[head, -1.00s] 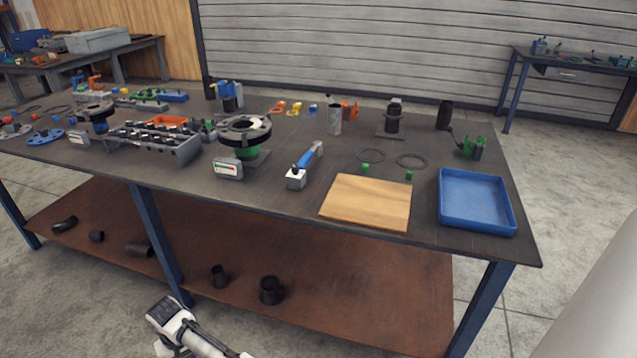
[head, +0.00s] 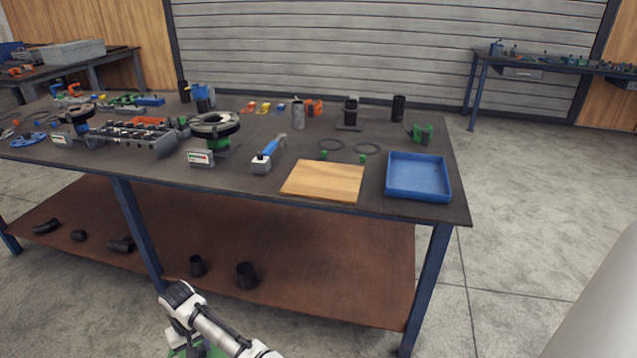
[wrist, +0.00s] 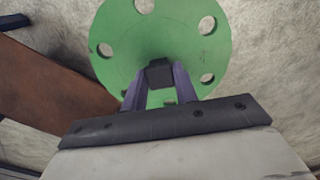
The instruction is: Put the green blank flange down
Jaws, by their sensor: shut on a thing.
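The green blank flange (wrist: 125,50) is a round disc with several bolt holes around its rim. In the wrist view my gripper (wrist: 160,82) is shut on a dark block-like part at the disc's middle. In the head view my gripper is low in front of the table, mostly hidden by my arm. A bit of the green flange (head: 187,350) shows beneath my arm at the bottom edge. It is off the table, with the floor seen behind it in the wrist view.
The workbench (head: 250,190) carries a wooden board (head: 323,181), a blue tray (head: 417,176) that looks empty, and a flanged pipe piece (head: 215,127). A brown lower shelf (head: 330,270) holds several dark pipe fittings. Bare tabletop lies around the board.

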